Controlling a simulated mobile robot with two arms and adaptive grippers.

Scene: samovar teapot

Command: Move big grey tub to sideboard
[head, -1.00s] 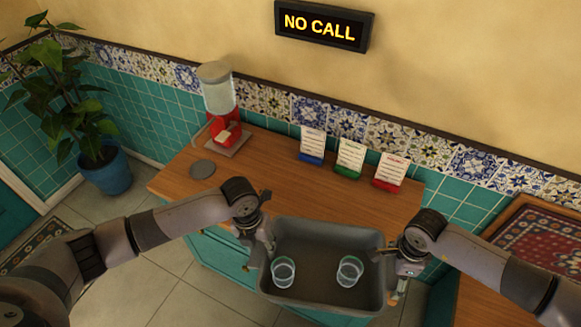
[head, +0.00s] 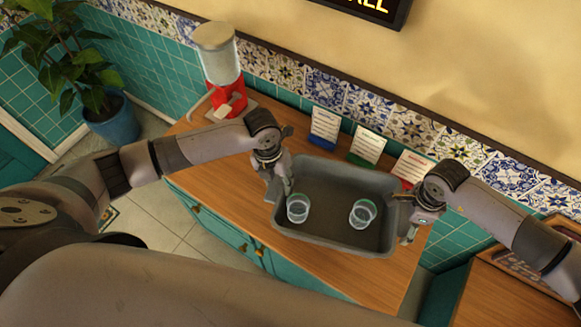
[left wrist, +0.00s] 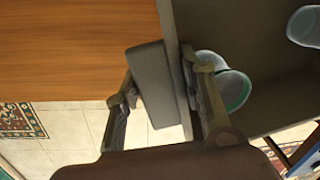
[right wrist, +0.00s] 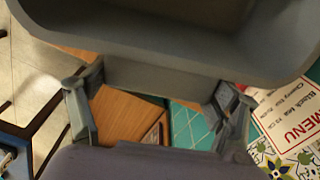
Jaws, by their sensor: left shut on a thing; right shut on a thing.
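The big grey tub (head: 330,243) is over the front of the sideboard's wooden top (head: 240,178); I cannot tell whether it touches. Two clear glasses, a left one (head: 298,209) and a right one (head: 362,213), stand inside it. My left gripper (head: 279,187) is shut on the tub's left side. In the left wrist view, one finger is inside the tub wall (left wrist: 186,80) and one outside. My right gripper (head: 408,218) is shut on the right side, and the right wrist view shows its fingers at the tub's end (right wrist: 150,78).
A red dispenser with a clear tank (head: 226,80) stands at the back left of the sideboard. Three menu cards, one on a blue base (head: 324,125), one on green (head: 366,146) and one on red (head: 411,168), stand close behind the tub. Another wooden surface (head: 500,295) is at right.

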